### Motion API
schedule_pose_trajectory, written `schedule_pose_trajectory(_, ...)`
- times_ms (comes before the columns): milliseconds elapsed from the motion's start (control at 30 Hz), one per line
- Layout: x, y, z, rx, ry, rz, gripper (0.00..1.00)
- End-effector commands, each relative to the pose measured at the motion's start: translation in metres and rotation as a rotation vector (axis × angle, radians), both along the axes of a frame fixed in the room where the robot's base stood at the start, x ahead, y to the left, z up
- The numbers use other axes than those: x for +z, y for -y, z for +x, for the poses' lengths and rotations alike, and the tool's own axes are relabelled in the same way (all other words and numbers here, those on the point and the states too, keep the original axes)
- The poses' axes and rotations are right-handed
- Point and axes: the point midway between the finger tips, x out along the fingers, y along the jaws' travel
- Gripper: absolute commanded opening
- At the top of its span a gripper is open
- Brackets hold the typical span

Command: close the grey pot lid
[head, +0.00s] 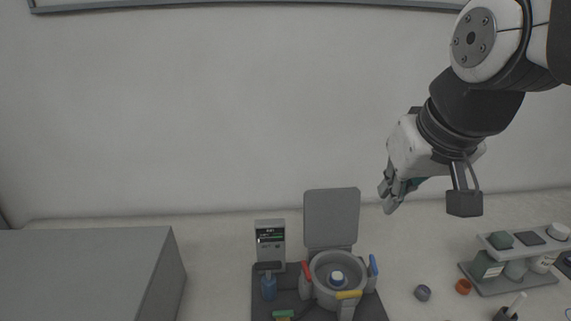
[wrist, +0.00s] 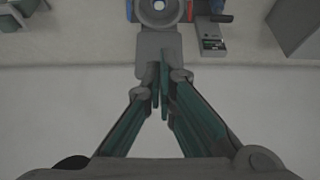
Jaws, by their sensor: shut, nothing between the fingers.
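The grey pot lid (head: 331,217) stands upright and open at the back of the round grey pot (head: 320,272). The pot's mouth faces up, with a small pale and blue piece inside it. In the wrist view the lid (wrist: 158,43) shows just beyond my fingertips, with the pot (wrist: 159,12) cut off at the top edge. My gripper (head: 389,200) is in the air to the right of the lid, near the height of its top edge. In the wrist view my gripper (wrist: 160,88) is shut and empty. I cannot tell its exact distance from the lid.
Red, blue and yellow clamp handles surround the pot. A grey box (head: 90,270) fills the left. A small rack (head: 510,262) stands at right. The wall is behind.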

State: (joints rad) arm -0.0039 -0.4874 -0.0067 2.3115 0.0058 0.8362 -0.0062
Motion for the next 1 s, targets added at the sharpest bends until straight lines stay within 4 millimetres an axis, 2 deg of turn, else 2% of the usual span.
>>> schedule_pose_trajectory(33,-0.006,0.000,0.023,0.001,-0.008,0.001,0.00)
schedule_pose_trajectory(167,-0.014,0.000,0.073,0.000,-0.013,0.002,0.00)
schedule_pose_trajectory(367,-0.037,0.001,0.151,-0.002,-0.020,0.003,0.00)
schedule_pose_trajectory(567,-0.073,0.002,0.227,-0.003,-0.026,0.001,0.00)
schedule_pose_trajectory(700,-0.105,0.003,0.277,-0.003,-0.031,-0.001,0.00)
schedule_pose_trajectory(833,-0.132,0.003,0.314,-0.003,-0.034,-0.003,0.00)
schedule_pose_trajectory(1000,-0.154,0.003,0.341,-0.002,-0.034,-0.006,0.00)
